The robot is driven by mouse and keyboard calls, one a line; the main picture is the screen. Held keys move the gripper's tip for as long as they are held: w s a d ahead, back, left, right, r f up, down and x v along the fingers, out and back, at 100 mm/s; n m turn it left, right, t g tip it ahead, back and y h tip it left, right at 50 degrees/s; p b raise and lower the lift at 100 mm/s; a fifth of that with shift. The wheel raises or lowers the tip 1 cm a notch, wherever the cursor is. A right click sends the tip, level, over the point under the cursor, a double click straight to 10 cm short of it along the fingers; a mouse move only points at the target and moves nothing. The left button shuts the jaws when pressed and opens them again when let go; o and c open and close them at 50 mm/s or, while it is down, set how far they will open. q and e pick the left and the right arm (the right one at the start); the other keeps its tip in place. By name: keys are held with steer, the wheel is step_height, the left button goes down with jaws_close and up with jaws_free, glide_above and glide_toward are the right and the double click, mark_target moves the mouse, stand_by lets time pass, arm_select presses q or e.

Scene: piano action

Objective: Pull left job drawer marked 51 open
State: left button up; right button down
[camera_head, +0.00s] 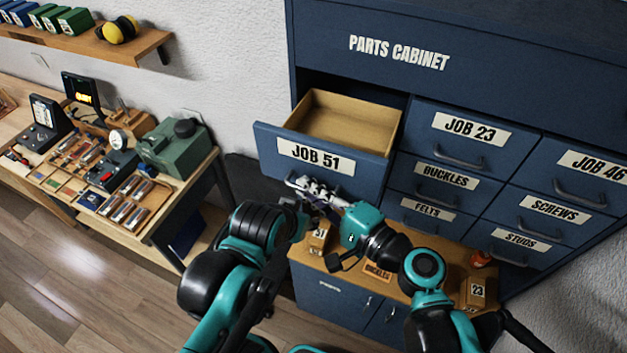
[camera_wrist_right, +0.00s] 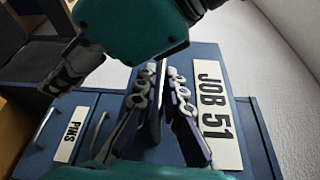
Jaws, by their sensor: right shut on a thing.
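The blue drawer marked JOB 51 (camera_head: 345,170) is pulled well out of the cabinet, and its bare wooden inside shows from above. Its label and front also show in the right wrist view (camera_wrist_right: 214,115). My right gripper (camera_head: 316,188) is at the drawer front, just below the label, shut on the drawer's handle. The fingers (camera_wrist_right: 160,85) cover most of the handle in the wrist view. My left arm reaches to just left of the right gripper.
The parts cabinet (camera_head: 460,85) has closed drawers to the right, including JOB 23 (camera_head: 458,155), BUCKLES and FELTS. A wooden ledge (camera_head: 450,263) with small tagged boxes lies below. A workbench (camera_head: 150,235) with tools stands left. Floor at lower left is clear.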

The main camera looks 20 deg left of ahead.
steer(key=c, duration=1.6)
jaws_free()
steer(key=shift+w, duration=0.15)
